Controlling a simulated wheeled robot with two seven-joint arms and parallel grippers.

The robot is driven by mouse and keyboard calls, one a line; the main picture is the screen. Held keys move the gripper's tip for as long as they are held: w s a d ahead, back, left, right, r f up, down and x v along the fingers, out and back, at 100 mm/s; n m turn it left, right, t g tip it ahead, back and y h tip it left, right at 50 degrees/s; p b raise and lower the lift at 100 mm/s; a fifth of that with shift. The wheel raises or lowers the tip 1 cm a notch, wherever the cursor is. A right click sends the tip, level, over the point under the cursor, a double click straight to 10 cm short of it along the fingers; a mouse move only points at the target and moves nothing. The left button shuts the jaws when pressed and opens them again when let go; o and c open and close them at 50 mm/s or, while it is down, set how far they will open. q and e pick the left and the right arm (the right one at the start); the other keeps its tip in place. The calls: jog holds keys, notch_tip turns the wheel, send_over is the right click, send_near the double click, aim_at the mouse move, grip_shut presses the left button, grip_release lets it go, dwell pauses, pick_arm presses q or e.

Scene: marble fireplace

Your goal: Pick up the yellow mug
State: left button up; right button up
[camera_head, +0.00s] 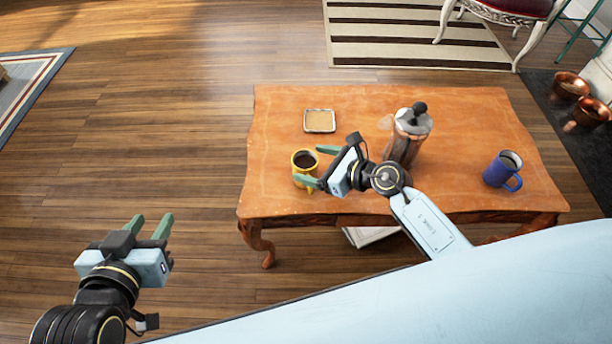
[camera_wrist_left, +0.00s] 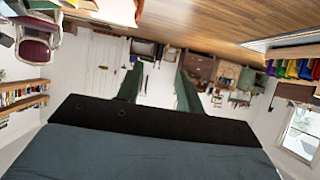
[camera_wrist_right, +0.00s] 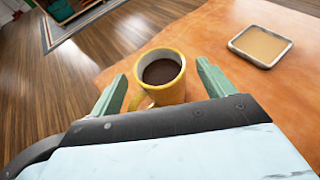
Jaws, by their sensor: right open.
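The yellow mug (camera_head: 304,164) with dark liquid stands upright on the orange wooden table (camera_head: 285,110), near its left end. My right gripper (camera_head: 316,166) is open at the mug, with its green fingers on either side of it. In the right wrist view the mug (camera_wrist_right: 161,78) shows between the fingertips (camera_wrist_right: 160,90), its handle toward the lower left; whether the fingers touch it is unclear. My left gripper (camera_head: 152,228) is open and empty over the floor, left of the table. In the left wrist view its fingers (camera_wrist_left: 160,85) stand apart with nothing between them.
A small square tray (camera_head: 319,121) lies behind the mug; it also shows in the right wrist view (camera_wrist_right: 260,46). A blue mug (camera_head: 502,171) is at the table's right. The floor left of the table is clear.

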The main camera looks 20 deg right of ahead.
jog(key=shift+b+x, duration=0.4)
jog(key=shift+x, duration=0.8)
pick_arm(q)
jog(key=r+t, duration=0.1)
jog(key=w+d+r+t, duration=0.1)
jog(key=r, duration=0.1)
jog(key=shift+w+d+r+t+h, duration=0.15)
jog(key=shift+w+r+t+h, duration=0.2)
jog(key=shift+t+h, duration=0.05)
pick_arm(e)
jog(key=c, duration=1.4)
